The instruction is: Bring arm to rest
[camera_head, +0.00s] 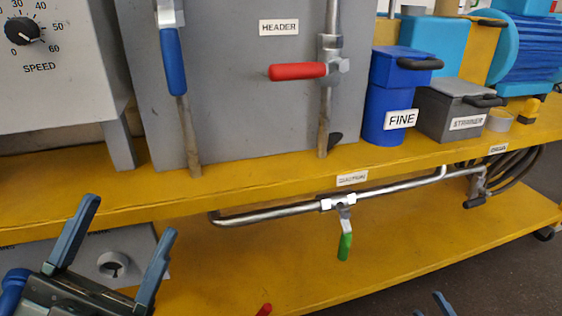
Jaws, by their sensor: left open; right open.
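My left gripper (122,247) is at the lower left, in front of the yellow bench, with its two blue-grey fingers spread wide and nothing between them. My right gripper (432,306) shows only as fingertips at the bottom edge, right of the middle. Its fingers look apart, and the rest of it is out of the picture. Neither gripper touches any of the valves or vessels in view.
The yellow upper shelf (270,185) carries a blue FINE vessel (386,100) and a grey STRAINER box (453,112). The HEADER panel has blue (173,62) and red (297,71) handles. A suction pipe with a green handle (345,246) hangs below. The lower shelf (420,240) is mostly clear.

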